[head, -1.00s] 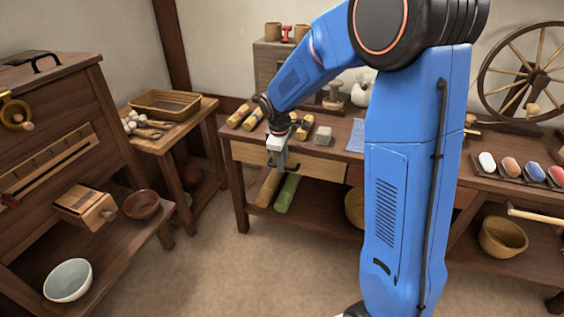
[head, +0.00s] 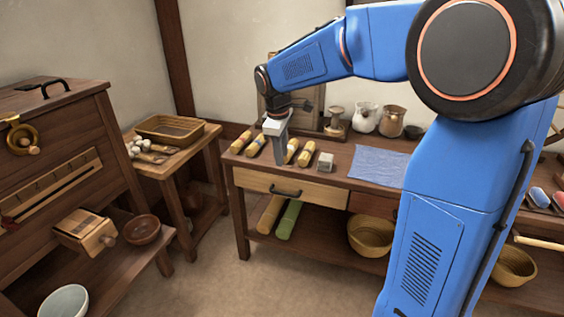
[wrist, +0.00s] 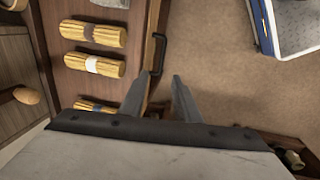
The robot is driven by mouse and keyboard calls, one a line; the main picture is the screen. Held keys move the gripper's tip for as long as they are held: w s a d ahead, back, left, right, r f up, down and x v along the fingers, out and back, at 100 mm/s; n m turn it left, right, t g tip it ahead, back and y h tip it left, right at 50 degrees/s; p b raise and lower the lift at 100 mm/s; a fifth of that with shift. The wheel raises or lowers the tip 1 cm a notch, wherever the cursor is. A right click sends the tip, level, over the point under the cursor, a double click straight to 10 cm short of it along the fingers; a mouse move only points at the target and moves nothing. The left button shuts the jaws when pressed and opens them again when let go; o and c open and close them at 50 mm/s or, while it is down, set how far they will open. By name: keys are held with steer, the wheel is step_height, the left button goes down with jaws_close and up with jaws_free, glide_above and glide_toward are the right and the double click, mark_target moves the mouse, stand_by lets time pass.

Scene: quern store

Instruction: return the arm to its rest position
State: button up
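My blue arm reaches across the head view from the right and bends down at its far end. My gripper (head: 280,153) hangs over the front edge of the long wooden workbench (head: 335,172), near several yellow bundles. In the wrist view my gripper (wrist: 165,88) shows two grey fingers spread apart with nothing between them. Below them are the bench edge and a dark drawer handle (wrist: 158,52).
Bundles (head: 305,153) and a grey block (head: 325,162) lie on the bench near my gripper. A blue cloth (head: 378,166) lies to the right. Jugs (head: 391,121) stand behind. The floor in front is clear.

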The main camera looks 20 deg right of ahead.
steer(key=shift+r, duration=0.3)
steer(key=s+d+r+m+t, duration=0.1)
steer(key=s+d+r+m, duration=0.1)
steer(key=s, duration=0.6)
steer(key=s+d+r+m, duration=0.1)
steer(key=s+d+m, duration=0.15)
steer(key=s, duration=0.55)
steer(key=s+d+f+m+t, duration=0.1)
steer(key=s+f+m, duration=0.1)
steer(key=s, duration=0.7)
steer(key=s+d+f+m+t+y, duration=0.1)
steer(key=s+f+m, duration=0.2)
steer(key=s, duration=0.6)
steer(key=shift+s+m, duration=0.15)
steer(key=shift+m, duration=0.6)
